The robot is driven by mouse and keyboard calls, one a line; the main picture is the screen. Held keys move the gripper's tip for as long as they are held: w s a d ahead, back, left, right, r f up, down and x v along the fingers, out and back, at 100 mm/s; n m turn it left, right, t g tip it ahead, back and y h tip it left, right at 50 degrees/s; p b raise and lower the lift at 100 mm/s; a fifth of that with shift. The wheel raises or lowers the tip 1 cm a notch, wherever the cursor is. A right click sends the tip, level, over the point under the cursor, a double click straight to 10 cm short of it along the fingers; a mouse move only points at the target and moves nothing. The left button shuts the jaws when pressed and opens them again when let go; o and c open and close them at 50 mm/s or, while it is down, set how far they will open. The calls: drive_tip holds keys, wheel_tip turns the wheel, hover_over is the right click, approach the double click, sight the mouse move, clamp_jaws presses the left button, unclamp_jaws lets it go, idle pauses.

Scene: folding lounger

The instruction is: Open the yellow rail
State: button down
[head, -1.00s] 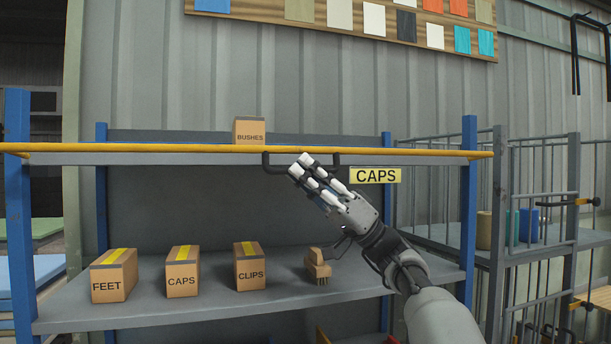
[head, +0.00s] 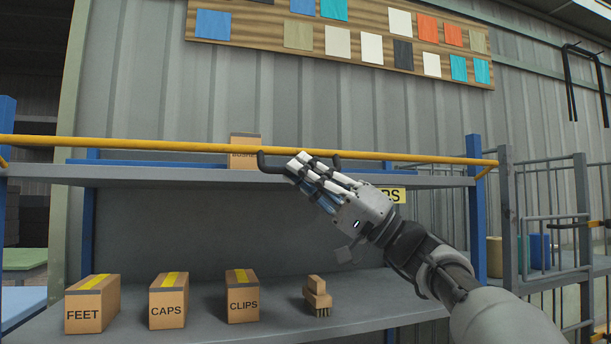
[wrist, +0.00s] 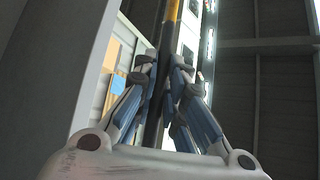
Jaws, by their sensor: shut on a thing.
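The yellow rail (head: 120,144) spans the front of the upper shelf (head: 60,173). It now stands out from the shelf edge, with a bent yellow end arm at the right. A black handle (head: 262,162) hangs from the rail's middle. My gripper (head: 296,168) is shut on this handle, its fingers around the grip and covering its middle. In the wrist view, the fingers close around a dark bar (wrist: 155,108), and a yellow piece of the rail (wrist: 173,12) shows beyond them.
A BUSHES box (head: 243,142) stands on the upper shelf, partly hidden by the rail. A wire cage rack (head: 560,220) stands at the right.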

drive_tip(key=shift+w, duration=0.15)
drive_tip(key=c, duration=1.7)
unclamp_jaws()
drive_tip(key=shift+w+f, duration=0.1)
drive_tip(key=shift+w, duration=0.05)
drive_tip(key=shift+o, duration=0.2)
drive_tip(key=v, duration=1.2)
